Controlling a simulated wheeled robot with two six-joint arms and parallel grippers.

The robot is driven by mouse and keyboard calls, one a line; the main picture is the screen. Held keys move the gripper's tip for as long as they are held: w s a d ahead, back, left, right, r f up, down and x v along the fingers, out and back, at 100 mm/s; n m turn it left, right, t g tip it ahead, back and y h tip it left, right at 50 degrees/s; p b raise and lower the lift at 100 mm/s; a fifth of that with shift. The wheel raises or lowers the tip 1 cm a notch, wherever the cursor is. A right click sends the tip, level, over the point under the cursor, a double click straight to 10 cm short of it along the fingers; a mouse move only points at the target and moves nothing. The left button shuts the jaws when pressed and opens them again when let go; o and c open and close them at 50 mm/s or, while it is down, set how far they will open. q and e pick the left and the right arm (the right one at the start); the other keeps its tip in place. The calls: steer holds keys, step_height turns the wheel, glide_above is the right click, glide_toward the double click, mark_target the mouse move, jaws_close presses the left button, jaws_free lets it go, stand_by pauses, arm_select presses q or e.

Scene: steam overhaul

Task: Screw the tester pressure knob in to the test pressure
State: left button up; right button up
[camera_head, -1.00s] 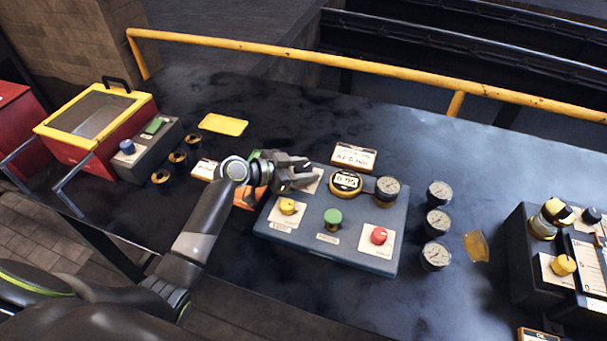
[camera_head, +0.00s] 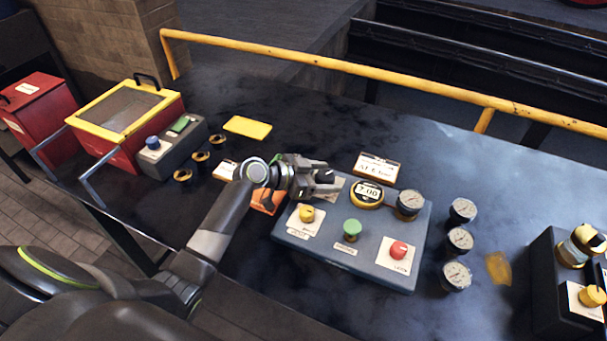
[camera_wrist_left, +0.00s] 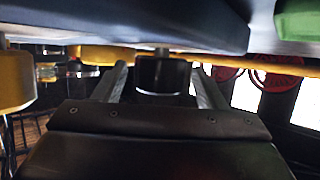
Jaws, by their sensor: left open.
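The tester (camera_head: 340,262) is a blue-grey box on the bench with yellow (camera_head: 307,214), green (camera_head: 352,229) and red (camera_head: 398,250) knobs along its front. Its round yellow-rimmed display (camera_head: 367,194) seems to read 7.00. A dial gauge (camera_head: 410,203) sits at its back right corner. My left gripper (camera_head: 326,181) is over the tester's back left corner, hiding what is beneath. In the left wrist view a black knob (camera_wrist_left: 162,75) stands between the fingers of the open left gripper (camera_wrist_left: 160,82), with gaps on both sides. My right gripper is not in view.
A white label plate (camera_head: 377,166) stands behind the tester. Several loose gauges (camera_head: 460,240) stand to its right. A red box with yellow lid frame (camera_head: 120,115) and a grey unit (camera_head: 170,150) stand left. A yellow rail (camera_head: 330,66) runs behind the bench.

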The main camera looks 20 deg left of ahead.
arm_select(q)
steer(key=b+v, duration=0.3)
steer(key=v, duration=1.4)
